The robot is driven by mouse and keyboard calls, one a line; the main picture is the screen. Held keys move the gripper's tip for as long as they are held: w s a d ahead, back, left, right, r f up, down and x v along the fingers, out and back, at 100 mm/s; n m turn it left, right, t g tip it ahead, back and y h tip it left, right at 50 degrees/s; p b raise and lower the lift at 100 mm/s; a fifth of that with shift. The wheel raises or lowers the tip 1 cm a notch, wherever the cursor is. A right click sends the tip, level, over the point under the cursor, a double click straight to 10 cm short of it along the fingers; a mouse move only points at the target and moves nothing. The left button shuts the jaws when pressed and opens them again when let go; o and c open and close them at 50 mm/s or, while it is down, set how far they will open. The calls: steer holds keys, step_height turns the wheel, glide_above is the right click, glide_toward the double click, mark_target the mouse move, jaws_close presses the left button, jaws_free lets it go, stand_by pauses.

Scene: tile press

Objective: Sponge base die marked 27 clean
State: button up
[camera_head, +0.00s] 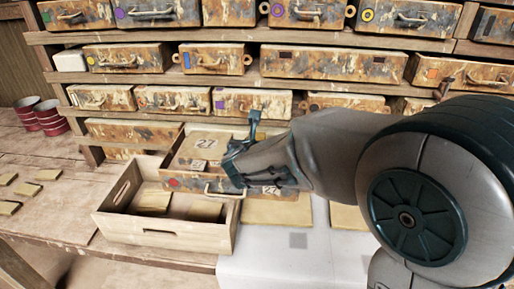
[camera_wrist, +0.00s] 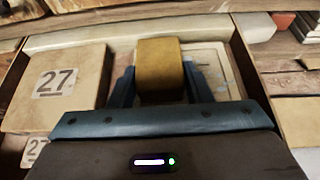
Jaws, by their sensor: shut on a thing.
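My gripper (camera_wrist: 158,88) is shut on a yellow-brown sponge block (camera_wrist: 160,62) in the wrist view. The sponge is over a pale slab (camera_wrist: 215,62) with a raised outline and a blue-grey smudge; I cannot tell whether they touch. Left of it lies a thick pale block marked 27 (camera_wrist: 56,85). Both lie inside an open, stained case, whose front (camera_head: 200,184) shows in the head view with a red mark and a handle. The marked block also shows there (camera_head: 205,146). My gripper (camera_head: 243,150) reaches into the case's right side, hiding the slab.
A wooden crate (camera_head: 170,235) with flat tan tiles stands in front of the case. Shelves behind hold several stained cases (camera_head: 332,63). Loose tiles (camera_head: 28,188) and red tins (camera_head: 50,115) lie left. A pale surface (camera_head: 270,255) is mostly clear at front right.

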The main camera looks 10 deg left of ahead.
steer(key=shift+w+f, duration=0.1)
steer(key=shift+w, duration=0.85)
steer(key=shift+s, duration=0.1)
steer(key=shift+s, duration=0.75)
steer(key=shift+s, duration=0.1)
steer(key=shift+s+b, duration=0.35)
steer(key=shift+s, duration=0.45)
steer(key=shift+s+d, duration=0.1)
steer(key=shift+s, duration=0.75)
